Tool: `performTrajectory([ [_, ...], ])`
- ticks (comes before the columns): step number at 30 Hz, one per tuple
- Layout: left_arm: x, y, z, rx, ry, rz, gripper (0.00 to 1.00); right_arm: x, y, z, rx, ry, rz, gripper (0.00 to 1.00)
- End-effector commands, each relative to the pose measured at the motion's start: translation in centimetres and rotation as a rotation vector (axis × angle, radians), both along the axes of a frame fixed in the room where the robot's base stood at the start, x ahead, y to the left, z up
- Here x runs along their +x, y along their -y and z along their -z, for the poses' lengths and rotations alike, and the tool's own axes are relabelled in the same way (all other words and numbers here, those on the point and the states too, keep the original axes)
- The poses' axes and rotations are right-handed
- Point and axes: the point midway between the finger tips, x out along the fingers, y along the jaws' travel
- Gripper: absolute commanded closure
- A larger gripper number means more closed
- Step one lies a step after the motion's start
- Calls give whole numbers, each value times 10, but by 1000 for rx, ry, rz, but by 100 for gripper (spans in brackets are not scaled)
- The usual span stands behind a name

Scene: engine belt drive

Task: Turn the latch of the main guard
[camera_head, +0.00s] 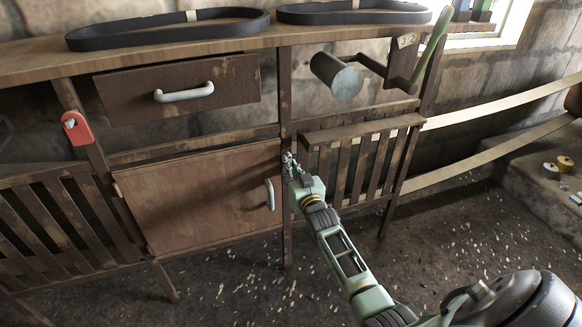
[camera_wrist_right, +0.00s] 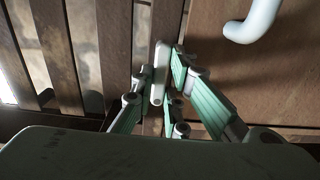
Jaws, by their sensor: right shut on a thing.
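My right gripper (camera_head: 291,163) reaches the wooden post between the plain brown door and the slatted panel. In the right wrist view the gripper (camera_wrist_right: 158,92) is shut on a pale, narrow latch (camera_wrist_right: 159,70), with green fingers on either side of it. The latch stands nearly upright in that picture, along the post. In the head view the gripper mostly hides it. The brown door panel (camera_head: 200,200), with a pale handle (camera_head: 270,194), is closed, just left of the gripper; it could be the main guard. My left gripper is not in view.
A slatted panel (camera_head: 362,166) is right of the gripper. Above are a drawer (camera_head: 180,88), a grey cylinder (camera_head: 345,84) and black belts (camera_head: 168,28) on the bench top. A red piece (camera_head: 76,128) hangs on the left post. The floor in front is open, with scattered chips.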

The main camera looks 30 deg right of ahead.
Motion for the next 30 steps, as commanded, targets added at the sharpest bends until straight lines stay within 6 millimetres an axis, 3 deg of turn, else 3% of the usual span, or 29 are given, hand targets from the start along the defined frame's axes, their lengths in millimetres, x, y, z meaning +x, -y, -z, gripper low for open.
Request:
performTrajectory([
  [13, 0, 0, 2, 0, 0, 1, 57, 0, 0, 2, 15, 1, 0, 100],
  [14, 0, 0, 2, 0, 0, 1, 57, 0, 0, 2, 15, 1, 0, 86],
  [20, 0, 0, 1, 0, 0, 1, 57, 0, 0, 1, 13, 1, 0, 68],
  [30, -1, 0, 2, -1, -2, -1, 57, -1, 0, 1, 11, 2, 0, 68],
])
